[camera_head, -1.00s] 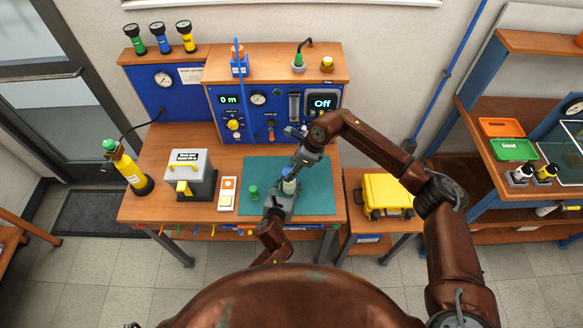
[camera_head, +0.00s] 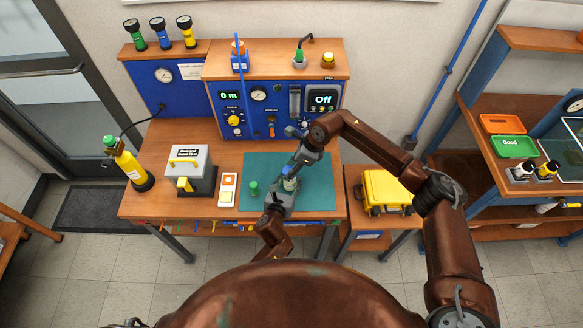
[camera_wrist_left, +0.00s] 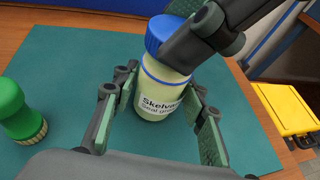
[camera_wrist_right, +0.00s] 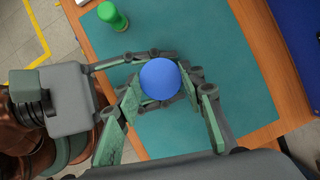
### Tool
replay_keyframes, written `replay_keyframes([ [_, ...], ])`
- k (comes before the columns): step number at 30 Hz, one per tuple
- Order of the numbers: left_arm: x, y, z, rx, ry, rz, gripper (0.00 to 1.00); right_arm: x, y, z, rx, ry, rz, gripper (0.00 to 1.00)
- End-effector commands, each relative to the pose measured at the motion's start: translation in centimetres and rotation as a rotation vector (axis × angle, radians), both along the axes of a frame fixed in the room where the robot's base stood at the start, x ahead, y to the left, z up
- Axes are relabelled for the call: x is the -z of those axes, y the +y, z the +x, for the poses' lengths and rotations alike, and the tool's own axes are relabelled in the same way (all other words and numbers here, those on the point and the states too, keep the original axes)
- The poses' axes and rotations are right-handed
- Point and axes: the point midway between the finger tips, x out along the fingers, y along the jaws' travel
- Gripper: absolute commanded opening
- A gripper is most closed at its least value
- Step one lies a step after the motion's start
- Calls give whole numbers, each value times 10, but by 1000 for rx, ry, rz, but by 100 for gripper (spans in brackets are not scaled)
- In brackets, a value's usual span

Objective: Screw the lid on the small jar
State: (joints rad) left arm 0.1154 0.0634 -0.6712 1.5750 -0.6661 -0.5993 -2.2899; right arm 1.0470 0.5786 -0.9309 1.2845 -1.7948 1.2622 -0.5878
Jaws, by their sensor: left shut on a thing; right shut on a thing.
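The small jar (camera_wrist_left: 157,95) is pale yellow with a blue band and a label reading "Skelva... Seal grea...". It stands upright on the green mat (camera_wrist_left: 60,70). My left gripper (camera_wrist_left: 155,115) is shut around the jar's body. The blue lid (camera_wrist_right: 160,79) sits on top of the jar, and it also shows in the left wrist view (camera_wrist_left: 158,32). My right gripper (camera_wrist_right: 163,88) is shut on the lid from above. In the head view the jar (camera_head: 289,184) is mostly hidden between my left gripper (camera_head: 284,192) and my right gripper (camera_head: 293,172).
A green knobbed object (camera_head: 254,188) stands on the mat left of the jar. A white switch box (camera_head: 228,189) and a grey box with a yellow handle (camera_head: 190,172) stand further left. The blue test panel (camera_head: 275,112) rises behind. The mat's right part is clear.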

Motion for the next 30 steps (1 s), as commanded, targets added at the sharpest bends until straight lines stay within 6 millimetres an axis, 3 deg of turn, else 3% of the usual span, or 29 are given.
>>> replay_keyframes([
  [30,2,1,0,-2,4,2,0,11,0,0,17,0,-2,24],
])
